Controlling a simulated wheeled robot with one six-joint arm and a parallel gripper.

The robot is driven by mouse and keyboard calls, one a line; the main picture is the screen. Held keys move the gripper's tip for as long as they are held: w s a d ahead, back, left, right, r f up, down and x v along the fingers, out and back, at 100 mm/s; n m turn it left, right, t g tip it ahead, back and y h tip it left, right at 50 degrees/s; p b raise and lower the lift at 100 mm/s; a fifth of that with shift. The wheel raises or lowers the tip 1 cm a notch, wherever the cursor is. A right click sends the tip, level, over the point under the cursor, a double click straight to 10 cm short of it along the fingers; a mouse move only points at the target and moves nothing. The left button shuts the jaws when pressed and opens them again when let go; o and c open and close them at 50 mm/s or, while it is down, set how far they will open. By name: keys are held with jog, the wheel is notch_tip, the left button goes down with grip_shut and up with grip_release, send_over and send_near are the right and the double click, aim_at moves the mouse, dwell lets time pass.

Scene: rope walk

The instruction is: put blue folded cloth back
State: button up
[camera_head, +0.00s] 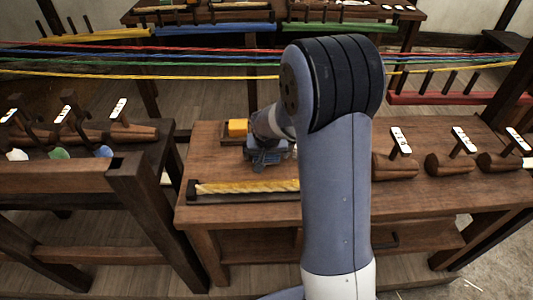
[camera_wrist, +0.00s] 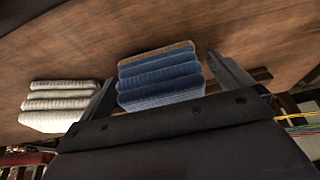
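The blue folded cloth (camera_wrist: 160,78) lies in the wrist view as a stack of ribbed blue folds with a brownish band at its far end. My gripper (camera_wrist: 162,74) has one finger on each side of it. A narrow gap shows between the cloth and each finger, so the gripper looks open around it. In the head view my gripper (camera_head: 268,158) is low over the middle workbench (camera_head: 240,218), partly hidden by my arm. I cannot make out the blue cloth in the head view.
A white folded cloth (camera_wrist: 58,104) lies close outside the left finger. A yellow block (camera_head: 237,128) and a tray with yellow rope (camera_head: 245,188) are near my gripper. Wooden tools (camera_head: 450,163) stand at the right. Coloured ropes (camera_head: 150,62) stretch across behind.

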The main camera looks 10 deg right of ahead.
jog(key=shift+r, duration=0.1)
jog(key=shift+r, duration=0.2)
jog(key=v, duration=1.1)
jog(key=shift+s+r+p, duration=0.15)
jog(key=shift+r+p, duration=0.2)
jog(key=shift+p, duration=0.05)
jog(key=shift+a+f, duration=0.1)
jog(key=b+x, duration=0.1)
jog(key=x, duration=1.1)
jog(key=shift+f, duration=0.25)
jog(key=shift+r+p, duration=0.35)
jog(key=shift+r, duration=1)
